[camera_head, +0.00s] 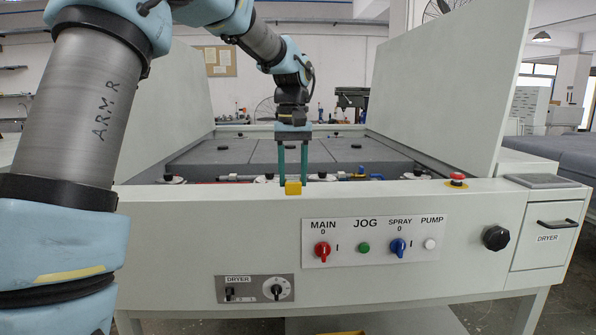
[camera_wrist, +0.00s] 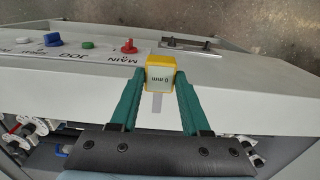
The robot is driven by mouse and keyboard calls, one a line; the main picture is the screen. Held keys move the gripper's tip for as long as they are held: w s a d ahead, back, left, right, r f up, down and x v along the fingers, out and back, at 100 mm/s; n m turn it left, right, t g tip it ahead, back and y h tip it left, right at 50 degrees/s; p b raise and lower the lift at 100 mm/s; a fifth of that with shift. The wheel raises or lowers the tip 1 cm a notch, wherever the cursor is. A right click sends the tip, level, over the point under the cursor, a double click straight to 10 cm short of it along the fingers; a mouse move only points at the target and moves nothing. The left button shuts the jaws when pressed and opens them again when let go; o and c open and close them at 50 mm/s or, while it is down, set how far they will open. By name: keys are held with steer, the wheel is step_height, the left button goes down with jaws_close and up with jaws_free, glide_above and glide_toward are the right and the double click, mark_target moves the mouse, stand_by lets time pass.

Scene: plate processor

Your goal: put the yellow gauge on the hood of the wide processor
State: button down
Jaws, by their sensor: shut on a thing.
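The yellow gauge (camera_head: 293,187) is a small yellow block between the green fingertips of my gripper (camera_head: 293,182), at the top front edge of the wide processor (camera_head: 180,215). In the wrist view the gauge (camera_wrist: 161,76) shows a white face with dark lettering, and my gripper (camera_wrist: 160,85) is shut on it. The gauge is at the processor's pale front ledge; I cannot tell whether it touches it. The grey hood panels (camera_head: 250,152) lie flat behind the ledge, between two tall side panels.
A red switch (camera_head: 322,249), a green button and a blue switch are on the front panel below the gauge. A red emergency button (camera_head: 457,178) stands up on the ledge to the right. Small dark knobs and clamps line the hood's near edge.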

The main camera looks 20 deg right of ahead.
steer(key=w+a+f+n, duration=0.2)
steer(key=a+f, duration=0.5)
steer(key=a, duration=0.4)
steer(key=w+a+f+n, duration=0.2)
steer(key=a+f, duration=0.5)
steer(key=a, duration=0.4)
steer(key=w+a+f+n, duration=0.2)
steer(key=a+f, duration=0.5)
steer(key=a, duration=0.4)
steer(key=shift+a+f+n, duration=0.25)
steer(key=shift+a+n, duration=0.15)
